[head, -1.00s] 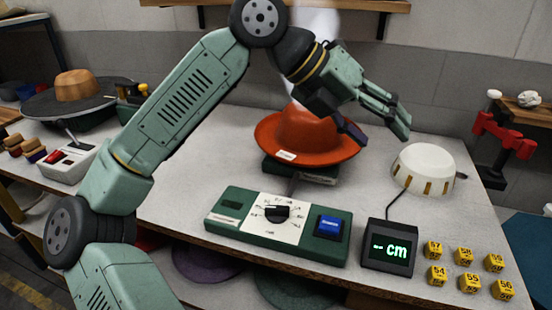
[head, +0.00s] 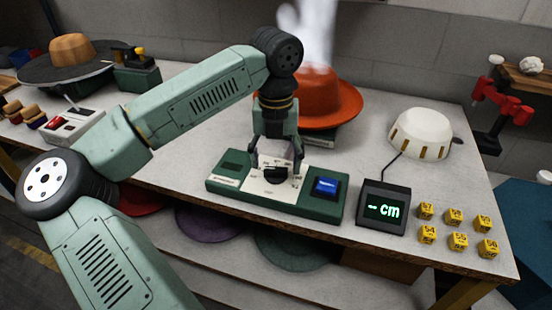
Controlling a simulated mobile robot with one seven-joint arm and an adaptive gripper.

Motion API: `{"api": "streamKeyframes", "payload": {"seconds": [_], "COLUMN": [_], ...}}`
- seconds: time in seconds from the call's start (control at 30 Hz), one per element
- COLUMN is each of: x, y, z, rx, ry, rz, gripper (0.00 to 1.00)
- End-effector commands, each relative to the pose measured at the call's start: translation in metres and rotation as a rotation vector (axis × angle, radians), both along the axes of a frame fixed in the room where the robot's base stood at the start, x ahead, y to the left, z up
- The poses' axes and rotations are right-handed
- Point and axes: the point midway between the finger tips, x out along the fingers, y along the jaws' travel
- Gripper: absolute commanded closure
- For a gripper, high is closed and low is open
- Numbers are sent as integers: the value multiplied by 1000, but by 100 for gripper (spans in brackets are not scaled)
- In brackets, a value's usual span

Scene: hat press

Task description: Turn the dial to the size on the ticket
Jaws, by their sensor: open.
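The black dial (head: 276,174) sits on the white scale plate (head: 262,189) of the green control box (head: 225,184). My gripper (head: 275,168) points down over the dial, its open fingers on the left and right of it. I cannot tell whether they touch it. The dial's pointer and most of the numbers around it are hidden or too small to read. The orange hat (head: 330,98) rests on its stand behind my gripper. The ticket is not visible.
A blue button (head: 326,187) is on the box's right side. A white dome (head: 421,134) stands at the back right. Several yellow numbered cubes (head: 457,241) lie at the front right. A lever unit (head: 72,127) stands at the left. White steam rises behind the hat.

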Motion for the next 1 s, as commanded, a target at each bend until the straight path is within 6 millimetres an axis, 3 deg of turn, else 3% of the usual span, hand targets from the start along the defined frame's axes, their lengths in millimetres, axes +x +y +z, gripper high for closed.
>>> {"api": "streamKeyframes", "payload": {"seconds": [0.2, 0.43, 1.0], "x": [0, 0, 0], "y": [0, 0, -1], "z": [-13, -14, -13], "rx": [-1, -1, -2], "ry": [-1, -1, -1], "rz": [-1, -1, -1], "gripper": [35, 35, 72]}}
